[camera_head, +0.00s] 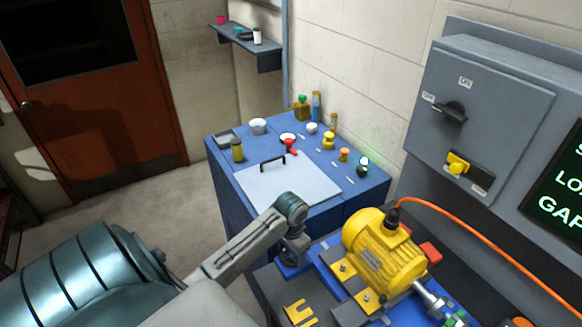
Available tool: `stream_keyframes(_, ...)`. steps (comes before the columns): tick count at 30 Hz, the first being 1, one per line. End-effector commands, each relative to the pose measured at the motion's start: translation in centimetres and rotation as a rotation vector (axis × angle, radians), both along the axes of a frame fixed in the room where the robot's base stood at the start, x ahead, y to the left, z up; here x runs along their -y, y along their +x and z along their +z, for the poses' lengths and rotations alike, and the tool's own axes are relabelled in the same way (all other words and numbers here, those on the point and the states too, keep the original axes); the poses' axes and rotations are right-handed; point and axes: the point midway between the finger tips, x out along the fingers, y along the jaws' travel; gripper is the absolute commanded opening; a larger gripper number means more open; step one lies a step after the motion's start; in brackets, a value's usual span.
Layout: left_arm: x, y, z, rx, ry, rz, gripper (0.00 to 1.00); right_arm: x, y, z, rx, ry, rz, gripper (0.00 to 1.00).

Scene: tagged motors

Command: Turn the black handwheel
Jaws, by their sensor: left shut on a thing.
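My left arm comes in from the lower left and bends down at its wrist. My left gripper (293,258) is at the left end of the motor bench, shut on a dark part that I take to be the black handwheel. The gripper hides most of it, so its rim and angle cannot be made out. A yellow motor (384,250) sits on the bench to the right of the gripper, with an orange cable rising from its top. My right gripper is not in view.
A grey cabinet (510,95) with a black rotary handle (452,112) and a yellow lock (457,165) is on the right wall. A blue table (225,185) with several small containers stands behind the gripper. A yellow forked plate (300,313) lies in front. Floor is clear at left.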

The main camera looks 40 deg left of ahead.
Motion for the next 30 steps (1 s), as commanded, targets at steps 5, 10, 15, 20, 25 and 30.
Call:
stream_keyframes(5,-0.02,0.06,0.12,0.002,0.004,0.168,0.45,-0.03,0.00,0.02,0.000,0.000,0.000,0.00)
stream_keyframes(10,0.04,0.08,0.11,0.002,0.003,0.329,0.45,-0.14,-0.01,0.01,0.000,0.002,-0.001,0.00)
stream_keyframes(15,0.11,0.09,0.10,0.003,0.003,0.491,0.45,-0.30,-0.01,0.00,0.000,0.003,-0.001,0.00)
stream_keyframes(20,0.16,0.13,0.09,0.003,0.003,0.643,0.45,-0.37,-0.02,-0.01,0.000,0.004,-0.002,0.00)
stream_keyframes(25,0.23,0.16,0.08,0.003,0.002,0.804,0.45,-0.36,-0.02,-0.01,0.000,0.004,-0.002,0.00)
stream_keyframes(30,0.28,0.20,0.08,0.003,0.002,0.965,0.45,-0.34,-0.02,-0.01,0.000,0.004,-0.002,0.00)
